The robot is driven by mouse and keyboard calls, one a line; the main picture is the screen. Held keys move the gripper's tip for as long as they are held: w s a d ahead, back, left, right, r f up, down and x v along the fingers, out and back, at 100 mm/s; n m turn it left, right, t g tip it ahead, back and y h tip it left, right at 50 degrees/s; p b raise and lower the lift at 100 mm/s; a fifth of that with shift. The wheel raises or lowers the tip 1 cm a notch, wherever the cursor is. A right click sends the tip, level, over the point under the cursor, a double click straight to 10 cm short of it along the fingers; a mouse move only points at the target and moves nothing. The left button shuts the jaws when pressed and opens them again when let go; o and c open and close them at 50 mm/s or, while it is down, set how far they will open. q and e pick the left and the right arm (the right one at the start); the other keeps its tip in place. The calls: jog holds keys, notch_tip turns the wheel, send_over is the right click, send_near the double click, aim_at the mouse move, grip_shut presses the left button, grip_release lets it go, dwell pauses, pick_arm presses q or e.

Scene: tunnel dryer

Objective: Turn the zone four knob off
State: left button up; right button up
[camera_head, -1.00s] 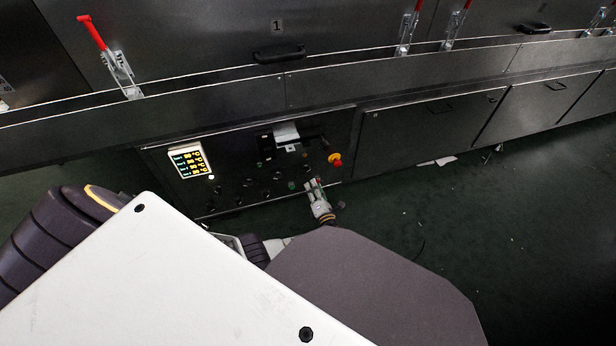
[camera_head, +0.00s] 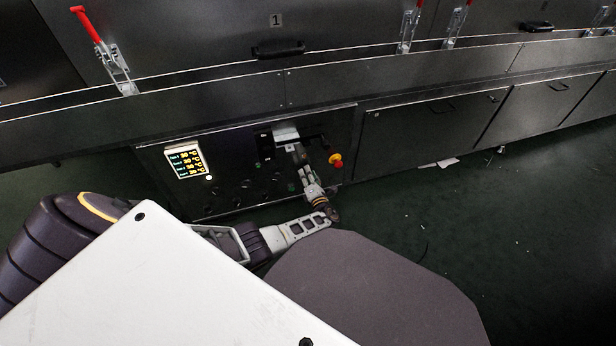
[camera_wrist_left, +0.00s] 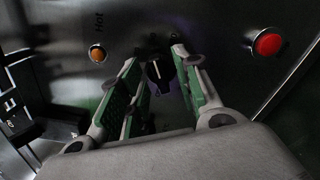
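The control panel (camera_head: 222,150) is a dark plate low on the dryer, with several small dark knobs (camera_head: 246,183) that are too dim to read. My left gripper (camera_head: 299,156) is in front of the panel's right part, fingers pointing up toward it. In the left wrist view, my left gripper (camera_wrist_left: 155,63) is open, its green-padded fingers apart. A black knob (camera_wrist_left: 158,71) with a white pointer line shows between the fingertips; I cannot tell whether they touch it. Its zone label is not readable. My right gripper is not in view.
A lit temperature display (camera_head: 185,160) is at the panel's left. A red button on yellow (camera_head: 336,160) is right of my gripper. An orange lamp (camera_wrist_left: 97,53) near the word "Hot" and a red button (camera_wrist_left: 267,44) show in the wrist view. Green floor lies below.

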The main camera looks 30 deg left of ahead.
pick_arm(q)
grip_shut()
jog(key=shift+n, duration=0.5)
jog(key=shift+s+a+f+n, duration=0.1)
jog(key=shift+n, duration=5)
jog(key=shift+s+a+n, duration=0.1)
jog(key=shift+s+n, duration=0.05)
jog(key=shift+n, duration=4.95)
jog(key=shift+s+a+f+n, duration=0.1)
jog(key=shift+n, duration=5)
